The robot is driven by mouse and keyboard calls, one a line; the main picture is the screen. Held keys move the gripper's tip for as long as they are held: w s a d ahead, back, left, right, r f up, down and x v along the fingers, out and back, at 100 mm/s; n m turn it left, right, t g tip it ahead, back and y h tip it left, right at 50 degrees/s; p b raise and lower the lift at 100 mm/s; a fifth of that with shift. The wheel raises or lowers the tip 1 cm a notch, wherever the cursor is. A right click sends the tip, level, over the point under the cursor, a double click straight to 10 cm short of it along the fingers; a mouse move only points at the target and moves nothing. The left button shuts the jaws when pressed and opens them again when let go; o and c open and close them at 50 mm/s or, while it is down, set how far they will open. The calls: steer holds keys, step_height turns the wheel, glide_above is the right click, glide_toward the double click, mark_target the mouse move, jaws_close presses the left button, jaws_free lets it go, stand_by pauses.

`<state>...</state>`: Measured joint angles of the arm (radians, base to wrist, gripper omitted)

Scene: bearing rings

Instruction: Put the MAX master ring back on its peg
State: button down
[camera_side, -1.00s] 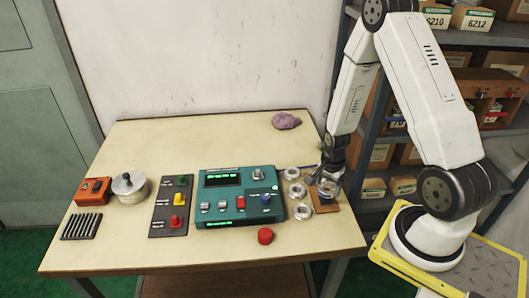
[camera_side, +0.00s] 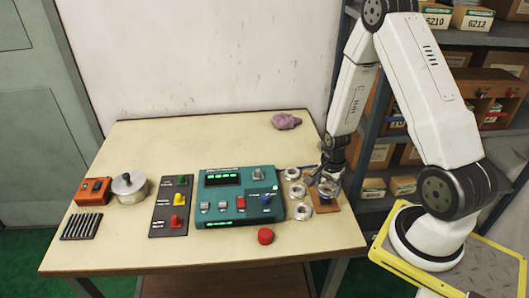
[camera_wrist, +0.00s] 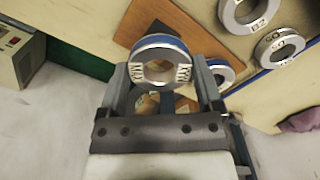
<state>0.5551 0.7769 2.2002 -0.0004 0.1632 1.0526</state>
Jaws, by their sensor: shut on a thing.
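The MAX master ring (camera_wrist: 160,52) is a silver ring with a blue rim and "MAX" lettering, seen in the wrist view. My gripper (camera_wrist: 159,78) is shut on it, with one finger on each side. The ring is over or close to the wooden board (camera_wrist: 148,18); its height above the board is unclear. In the side view my gripper (camera_side: 328,183) is low over the same board (camera_side: 327,208) at the table's right edge. A second blue-rimmed ring (camera_wrist: 222,72) shows partly behind the right finger. I cannot make out the pegs.
Plain silver rings (camera_wrist: 252,12) lie beside the board, also in the side view (camera_side: 298,190). Left of them is a teal control box (camera_side: 238,197), with a red button (camera_side: 265,236) in front. A purple cloth (camera_side: 286,121) lies behind. The table's back middle is clear.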

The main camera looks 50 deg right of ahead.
steer(key=shift+f, duration=1.7)
stand_by(1.6)
jaws_free()
steer(key=shift+r, duration=0.1)
steer(key=shift+r, duration=3.7)
steer(key=a+r+n+t, duration=0.2)
steer(key=a+r+n, duration=1.1)
steer(key=a+n, duration=0.4)
steer(key=shift+w+r+n+t, duration=0.15)
steer(key=shift+r+n+t, duration=0.2)
steer(key=shift+n, duration=0.35)
